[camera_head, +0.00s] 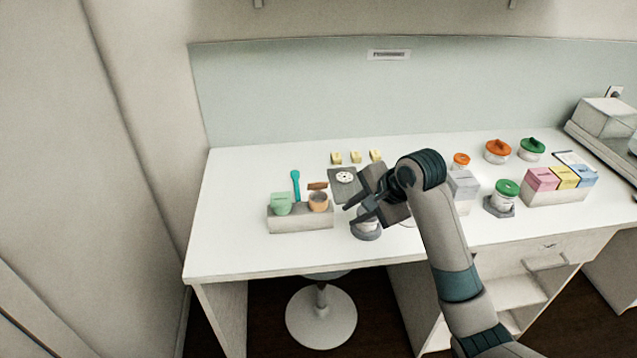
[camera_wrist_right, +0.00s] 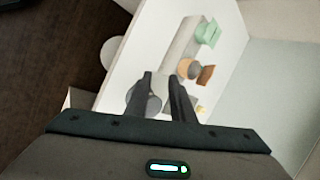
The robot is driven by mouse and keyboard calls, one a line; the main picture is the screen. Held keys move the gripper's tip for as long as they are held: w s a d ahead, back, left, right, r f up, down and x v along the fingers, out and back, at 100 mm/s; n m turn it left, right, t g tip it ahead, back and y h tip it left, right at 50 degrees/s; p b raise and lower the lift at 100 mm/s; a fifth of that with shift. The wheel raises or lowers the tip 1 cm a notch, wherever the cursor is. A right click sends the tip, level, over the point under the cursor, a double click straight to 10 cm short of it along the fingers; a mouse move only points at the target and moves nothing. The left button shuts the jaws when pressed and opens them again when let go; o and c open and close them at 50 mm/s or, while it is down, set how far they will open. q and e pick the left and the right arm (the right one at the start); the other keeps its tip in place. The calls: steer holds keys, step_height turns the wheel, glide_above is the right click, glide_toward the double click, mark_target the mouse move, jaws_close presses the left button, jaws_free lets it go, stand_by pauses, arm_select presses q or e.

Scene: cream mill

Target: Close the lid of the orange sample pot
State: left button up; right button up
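The orange sample pot (camera_head: 318,205) sits in the right part of a white holder (camera_head: 300,224) on the desk. Its brown-orange lid (camera_head: 317,186) stands raised at the back of the pot. In the right wrist view the pot (camera_wrist_right: 188,68) and its open lid (camera_wrist_right: 207,75) show beyond the fingertips. My right gripper (camera_head: 354,213) is to the right of the pot, apart from it, with its fingers pointing left. In the right wrist view its fingers (camera_wrist_right: 160,77) are spread with nothing between them. My left gripper is not in view.
A green pot (camera_head: 281,209) shares the holder, at left. A grey round stand (camera_head: 366,232) is below my right gripper. Jars and boxes fill the right side. The desk's left end is clear.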

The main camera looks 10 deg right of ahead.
mark_target(318, 186)
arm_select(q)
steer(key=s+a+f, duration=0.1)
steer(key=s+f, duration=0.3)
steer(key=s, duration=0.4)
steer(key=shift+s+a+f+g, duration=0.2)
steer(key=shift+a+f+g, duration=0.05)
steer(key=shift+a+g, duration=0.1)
arm_select(e)
steer(key=w+r+m, duration=0.3)
steer(key=w+r, duration=0.2)
steer(key=r, duration=0.6)
steer(key=shift+w+r+m, duration=0.35)
steer(key=shift+r+m, duration=0.05)
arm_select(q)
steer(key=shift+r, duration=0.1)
arm_select(e)
steer(key=shift+a+f, duration=0.1)
steer(key=shift+a, duration=0.05)
steer(key=p+x, duration=0.1)
steer(key=x, duration=0.4)
steer(key=p+x, duration=0.2)
steer(key=x, duration=0.3)
steer(key=p+x, duration=0.2)
steer(key=x, duration=0.3)
steer(key=shift+w+a, duration=0.4)
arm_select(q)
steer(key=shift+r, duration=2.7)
arm_select(e)
steer(key=shift+x, duration=0.8)
steer(key=shift+c, duration=0.4)
